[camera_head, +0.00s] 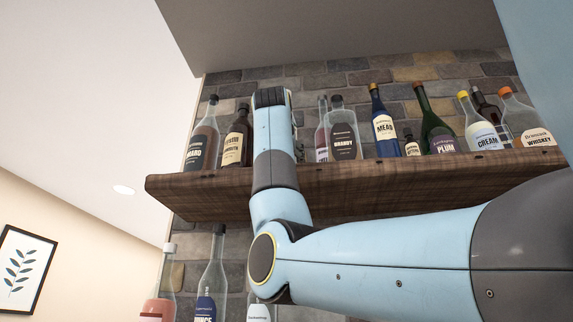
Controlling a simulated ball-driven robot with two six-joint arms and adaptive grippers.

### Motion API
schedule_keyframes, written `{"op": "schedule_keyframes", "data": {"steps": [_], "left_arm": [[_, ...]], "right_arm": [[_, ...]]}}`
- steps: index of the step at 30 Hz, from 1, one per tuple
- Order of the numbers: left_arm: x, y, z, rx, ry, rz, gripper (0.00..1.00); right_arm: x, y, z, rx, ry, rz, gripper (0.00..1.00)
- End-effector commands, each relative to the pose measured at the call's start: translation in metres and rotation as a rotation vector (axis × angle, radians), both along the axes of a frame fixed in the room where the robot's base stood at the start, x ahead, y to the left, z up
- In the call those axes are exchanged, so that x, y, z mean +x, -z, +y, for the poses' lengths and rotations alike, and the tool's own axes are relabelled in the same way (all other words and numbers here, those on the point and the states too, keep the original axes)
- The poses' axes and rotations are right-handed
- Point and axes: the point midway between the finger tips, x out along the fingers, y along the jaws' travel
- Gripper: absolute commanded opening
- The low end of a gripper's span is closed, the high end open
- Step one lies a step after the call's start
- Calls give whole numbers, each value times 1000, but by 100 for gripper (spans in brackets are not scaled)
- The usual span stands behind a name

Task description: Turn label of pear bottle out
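I cannot read a pear label on any bottle in view. My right arm (275,165) comes in from the right and stands up in front of the wooden shelf, with its wrist end (271,98) among the bottles. Its gripper fingers are hidden behind the wrist. The wrist covers the part of the shelf between a dark bottle (235,140) on its left and a clear reddish bottle (321,125) on its right. My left gripper is not in view.
The wooden shelf (210,195) also holds an amaro bottle (203,138), brandy (343,135), mead (383,130), plum (438,133), cream (480,128) and whiskey (525,125). More bottles (211,285) stand below it. A stone wall (330,78) is behind.

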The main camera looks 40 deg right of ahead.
Motion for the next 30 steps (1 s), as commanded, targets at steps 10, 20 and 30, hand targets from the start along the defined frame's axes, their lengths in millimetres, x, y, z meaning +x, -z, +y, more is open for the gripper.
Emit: {"op": "schedule_keyframes", "data": {"steps": [10, 20, 30], "left_arm": [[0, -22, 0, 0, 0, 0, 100], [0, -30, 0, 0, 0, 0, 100], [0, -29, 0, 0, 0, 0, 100]], "right_arm": [[1, -1, 0, 3, 135, 5, 25], [0, 1, 0, 2, 203, 3, 25], [0, 1, 0, 1, 202, 2, 73]]}}
